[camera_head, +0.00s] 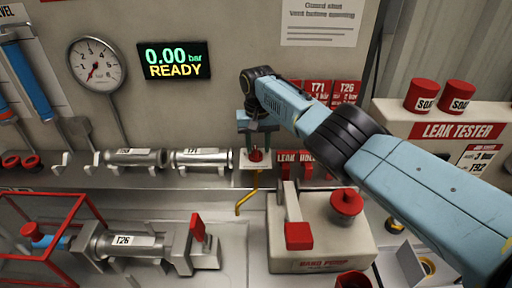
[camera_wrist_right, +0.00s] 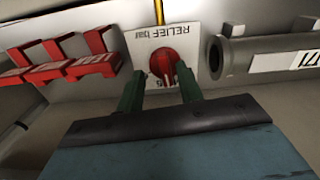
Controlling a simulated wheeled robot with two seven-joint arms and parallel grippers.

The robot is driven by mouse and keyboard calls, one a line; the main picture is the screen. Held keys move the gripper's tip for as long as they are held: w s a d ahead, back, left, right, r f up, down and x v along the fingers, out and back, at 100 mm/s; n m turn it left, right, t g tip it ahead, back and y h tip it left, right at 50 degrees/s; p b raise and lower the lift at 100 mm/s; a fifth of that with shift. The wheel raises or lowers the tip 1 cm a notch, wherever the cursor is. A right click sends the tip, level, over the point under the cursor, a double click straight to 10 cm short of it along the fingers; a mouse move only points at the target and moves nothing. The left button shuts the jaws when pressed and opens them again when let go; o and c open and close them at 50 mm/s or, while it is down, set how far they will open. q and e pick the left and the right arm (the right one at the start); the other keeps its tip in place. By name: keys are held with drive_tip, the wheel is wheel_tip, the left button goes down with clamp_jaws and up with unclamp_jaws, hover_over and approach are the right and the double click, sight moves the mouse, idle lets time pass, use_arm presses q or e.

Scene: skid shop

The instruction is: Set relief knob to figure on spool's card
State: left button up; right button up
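The red relief knob (camera_head: 256,155) sits on a white dial plate marked RELIEF bar (camera_wrist_right: 158,33) on the back wall; the knob also shows in the wrist view (camera_wrist_right: 163,62). My right gripper (camera_head: 255,143) is at the knob. In the wrist view its two green fingers (camera_wrist_right: 160,82) are apart, one on each side of the knob's lower part; contact cannot be told. Part of the dial scale is hidden. A spool labelled T26 (camera_head: 125,243) lies in the fixture at lower left. The red T26 card (camera_head: 346,92) hangs on the wall; its figure is too small to read surely. My left gripper is not in view.
A gauge (camera_head: 97,65) and a display (camera_head: 174,60) reading 0.00 bar READY are on the wall. A T71 spool (camera_head: 202,158) lies on the rack left of the knob. A hand pump (camera_head: 320,235) stands below; red holders (camera_wrist_right: 65,60) hang beside the dial.

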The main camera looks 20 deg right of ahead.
sight(256, 150)
drive_tip(key=shift+a+r+p, duration=0.15)
drive_tip(key=shift+r+p, duration=0.2)
drive_tip(key=shift+r, duration=0.2)
drive_tip(key=shift+a+r+p, duration=0.15)
drive_tip(key=shift+r+p, duration=0.15)
drive_tip(key=shift+r, duration=0.25)
wheel_tip(256, 150, up, 3)
drive_tip(key=p, duration=0.3)
drive_tip(key=shift+r, duration=0.2)
drive_tip(key=shift+f, duration=0.1)
